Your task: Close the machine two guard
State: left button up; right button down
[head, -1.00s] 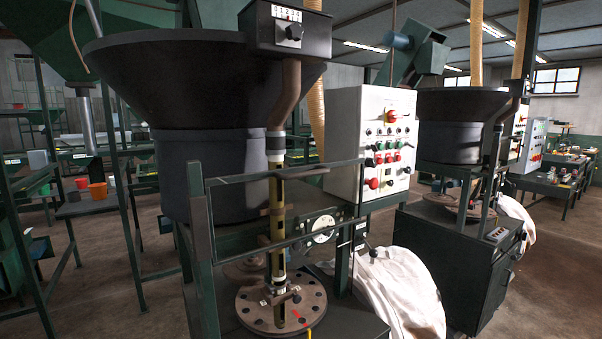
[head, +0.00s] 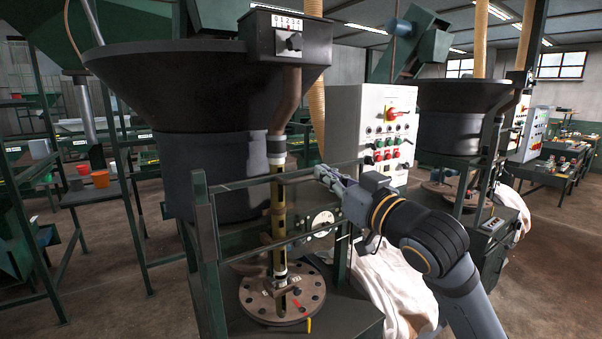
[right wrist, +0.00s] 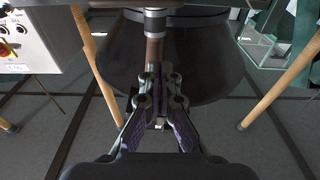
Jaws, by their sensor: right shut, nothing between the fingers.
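The near machine has a barred guard frame (head: 262,182) of dark rails between green posts, in front of its pipe and round plate (head: 282,293). I cannot read a number on either machine, so which is machine two is unclear. My right gripper (head: 322,172) is shut and empty, close to the right end of the guard's top rail in the head view. Whether it touches the rail I cannot tell. In the right wrist view my right gripper (right wrist: 159,82) has its fingers together, with a vertical pipe (right wrist: 155,50) and dark hopper beyond. My left gripper is not in view.
A white control panel (head: 372,130) with buttons stands right behind my right gripper. A black hopper (head: 205,80) overhangs the near machine. A second machine (head: 460,120) stands at right. Open floor (head: 545,265) lies at far right.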

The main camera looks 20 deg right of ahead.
jog(key=p+x, duration=0.6)
jog(key=x, duration=0.5)
jog(key=f, duration=0.1)
jog(key=s+f, duration=0.1)
jog(key=f, duration=0.2)
jog(key=shift+s+d+f, duration=0.2)
jog(key=shift+d, duration=0.1)
jog(key=shift+w, duration=0.1)
notch_tip(320, 180, down, 40)
jog(key=b, duration=2.7)
jog(key=shift+b, duration=0.3)
